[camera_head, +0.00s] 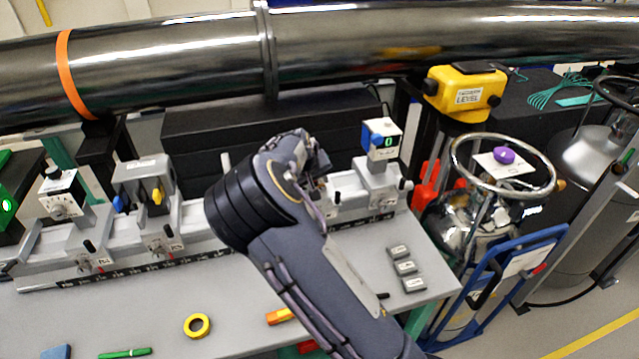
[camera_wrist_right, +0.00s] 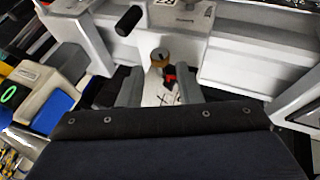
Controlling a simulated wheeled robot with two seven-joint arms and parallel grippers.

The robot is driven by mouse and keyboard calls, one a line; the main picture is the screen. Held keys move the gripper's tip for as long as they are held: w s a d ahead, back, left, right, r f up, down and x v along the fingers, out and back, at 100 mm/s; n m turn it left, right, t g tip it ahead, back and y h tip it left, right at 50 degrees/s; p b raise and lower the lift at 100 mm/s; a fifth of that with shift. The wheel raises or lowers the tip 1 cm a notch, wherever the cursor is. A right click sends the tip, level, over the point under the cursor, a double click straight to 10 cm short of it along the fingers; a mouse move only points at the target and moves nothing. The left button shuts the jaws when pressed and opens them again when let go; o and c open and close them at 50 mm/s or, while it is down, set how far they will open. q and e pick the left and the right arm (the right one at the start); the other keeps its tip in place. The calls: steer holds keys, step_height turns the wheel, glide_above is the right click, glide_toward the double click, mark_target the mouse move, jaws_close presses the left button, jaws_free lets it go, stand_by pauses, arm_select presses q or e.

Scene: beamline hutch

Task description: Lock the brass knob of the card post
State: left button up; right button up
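A brass knob (camera_wrist_right: 160,57) shows in the right wrist view, at the foot of a light grey carrier with a black lever (camera_wrist_right: 128,20). A white label with a red mark lies just below the knob, partly between the fingers. My right gripper (camera_wrist_right: 160,82) has its two grey fingers apart, one on each side of the label, with the knob near the tips; I see no clear contact. In the head view my right gripper (camera_head: 318,168) is over the rail's middle, and my wrist hides the knob and most of the card post. My left gripper is out of view.
A blue and white box with a green display (camera_head: 381,140) stands on the rail to the right. Other carriers (camera_head: 150,200) stand left. A steel beam pipe (camera_head: 180,55) crosses behind. A tape ring (camera_head: 197,325), a green pen (camera_head: 125,353) and grey blocks (camera_head: 405,267) lie on the bench.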

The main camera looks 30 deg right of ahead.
mark_target(320, 187)
steer(key=shift+p+x, duration=0.3)
steer(key=shift+x, duration=1.45)
steer(key=shift+c, duration=0.2)
jaws_close()
